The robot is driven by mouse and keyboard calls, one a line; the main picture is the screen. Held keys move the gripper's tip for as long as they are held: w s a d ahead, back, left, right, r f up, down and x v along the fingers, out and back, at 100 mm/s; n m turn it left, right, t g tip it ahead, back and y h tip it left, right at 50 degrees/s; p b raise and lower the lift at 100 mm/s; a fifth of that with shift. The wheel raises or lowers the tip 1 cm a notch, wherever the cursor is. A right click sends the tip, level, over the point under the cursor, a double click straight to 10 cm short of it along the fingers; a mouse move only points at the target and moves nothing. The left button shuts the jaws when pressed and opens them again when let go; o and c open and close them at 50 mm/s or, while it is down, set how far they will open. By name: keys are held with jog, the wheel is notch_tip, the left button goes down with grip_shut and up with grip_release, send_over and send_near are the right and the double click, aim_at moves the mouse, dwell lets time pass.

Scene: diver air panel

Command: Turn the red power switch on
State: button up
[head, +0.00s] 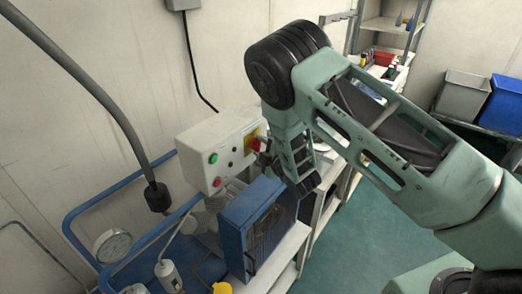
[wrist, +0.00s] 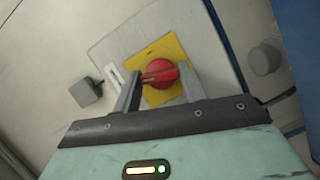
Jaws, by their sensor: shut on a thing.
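The red power switch (wrist: 160,73) is a round red rotary knob on a yellow square plate (wrist: 147,56). It is mounted on the front of a pale control box (head: 200,140), and the red knob also shows in the head view (head: 257,145). My gripper (wrist: 156,78) is shut on the red knob, with one finger on each side of it. In the wrist view the knob's grip bar lies nearly level between the fingers. My arm hides part of the box's right side in the head view.
A green button (head: 213,158) and a red button (head: 217,182) sit on the box's left part. A blue case (head: 245,225) stands just below the box. A pressure gauge (head: 112,246) and blue rails are at left. Shelves stand behind my arm.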

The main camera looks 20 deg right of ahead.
jog(key=m+g+b, duration=0.1)
jog(key=m, duration=0.2)
jog(key=shift+d+y, duration=0.1)
jog(key=shift+y, duration=0.2)
jog(key=m+g+b, duration=0.1)
jog(key=m+b, duration=0.1)
jog(key=shift+d+m+g+y, duration=0.1)
jog(key=shift+m+g+y, duration=0.2)
jog(key=shift+g+y, duration=0.1)
jog(key=shift+w+d+r+m+g+y+b, duration=0.1)
jog(key=shift+m+g+y+b, duration=0.15)
jog(key=shift+m+g+y, duration=0.6)
jog(key=shift+w+r+m+g+y+b, duration=0.1)
jog(key=shift+m+g+y+b, duration=0.2)
jog(key=shift+m, duration=1.05)
jog(key=shift+s, duration=0.1)
jog(key=o, duration=1)
